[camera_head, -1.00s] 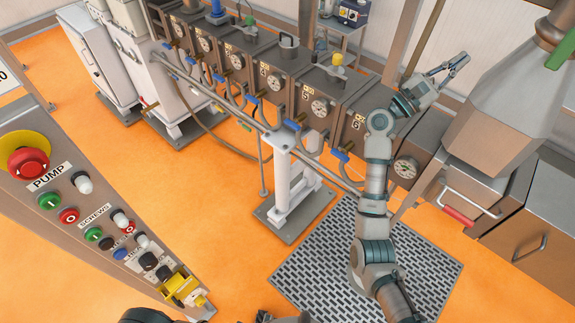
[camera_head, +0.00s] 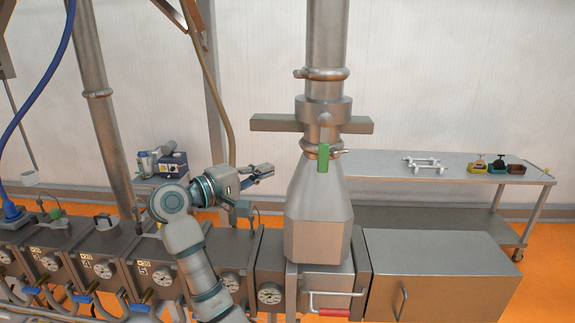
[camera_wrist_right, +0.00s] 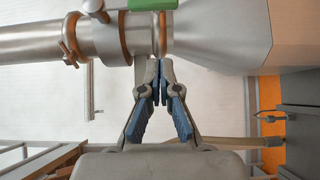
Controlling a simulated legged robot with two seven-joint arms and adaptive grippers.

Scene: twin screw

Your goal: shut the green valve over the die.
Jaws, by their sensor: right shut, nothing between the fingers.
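The green valve handle (camera_head: 323,158) sits on the steel pipe neck just above the tapered die housing (camera_head: 318,215). In the right wrist view the green handle (camera_wrist_right: 153,4) shows at the top edge, cut off by the frame. My right gripper (camera_head: 271,171) is to the left of the die housing, a little lower than the handle and apart from it in the head view. In the right wrist view its fingertips (camera_wrist_right: 159,62) are together with nothing between them, and they appear below the pipe neck. My left gripper is not in view.
The row of barrel blocks with gauges (camera_head: 105,265) runs along the lower left. A red-handled bar (camera_head: 330,311) sticks out below the die. A steel cart (camera_head: 470,162) with small items stands behind at right. A pipe with a crossbar (camera_head: 270,123) rises above the die.

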